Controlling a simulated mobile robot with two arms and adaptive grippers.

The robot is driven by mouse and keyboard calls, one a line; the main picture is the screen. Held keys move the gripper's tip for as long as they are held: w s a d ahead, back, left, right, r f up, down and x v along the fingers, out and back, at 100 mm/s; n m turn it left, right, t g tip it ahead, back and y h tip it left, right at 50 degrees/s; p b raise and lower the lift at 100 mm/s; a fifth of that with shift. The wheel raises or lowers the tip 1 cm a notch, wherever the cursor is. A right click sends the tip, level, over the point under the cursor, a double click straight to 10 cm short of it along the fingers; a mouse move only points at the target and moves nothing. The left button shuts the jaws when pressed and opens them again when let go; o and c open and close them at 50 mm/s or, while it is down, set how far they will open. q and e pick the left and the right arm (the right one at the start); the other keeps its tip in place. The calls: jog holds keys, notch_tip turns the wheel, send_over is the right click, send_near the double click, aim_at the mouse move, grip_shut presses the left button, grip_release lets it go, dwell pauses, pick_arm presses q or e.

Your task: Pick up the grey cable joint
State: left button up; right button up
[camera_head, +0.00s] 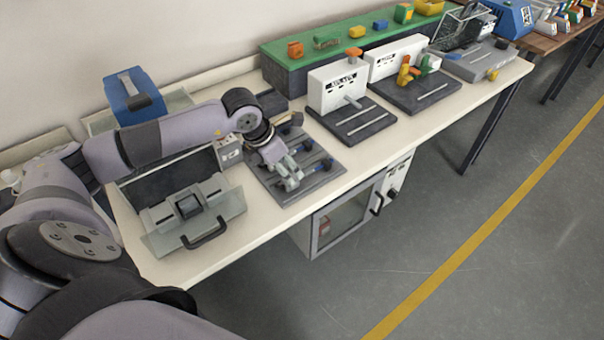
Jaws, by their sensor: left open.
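My left gripper (288,180) points down over the grey fixture board (328,174). It is open. Several small dark pieces with blue parts lie on the board, and one blue-tipped piece (321,166) shows just right of the gripper. I cannot make out for certain which piece is the grey cable joint; the gripper and wrist cover part of the board. I cannot tell whether the fingers touch anything. My right gripper is not in view.
A grey machine with an open lid and black handle (204,232) stands left of the board. A white press on a dark base (338,92) stands to the right. A blue box (134,96) is behind my arm. The front table edge (262,228) is close.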

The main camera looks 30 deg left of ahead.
aim_at(292, 175)
pick_arm(q)
jog(key=shift+w+d+f+p, duration=0.1)
jog(key=shift+w+f+p, duration=0.1)
jog(key=shift+f+p, duration=0.25)
jog(key=p+x, duration=0.1)
jog(key=x, duration=0.3)
jog(key=shift+w+f, duration=0.1)
jog(key=shift+f, duration=0.15)
jog(key=shift+c, duration=0.2)
jog(key=shift+r, duration=0.1)
grip_shut()
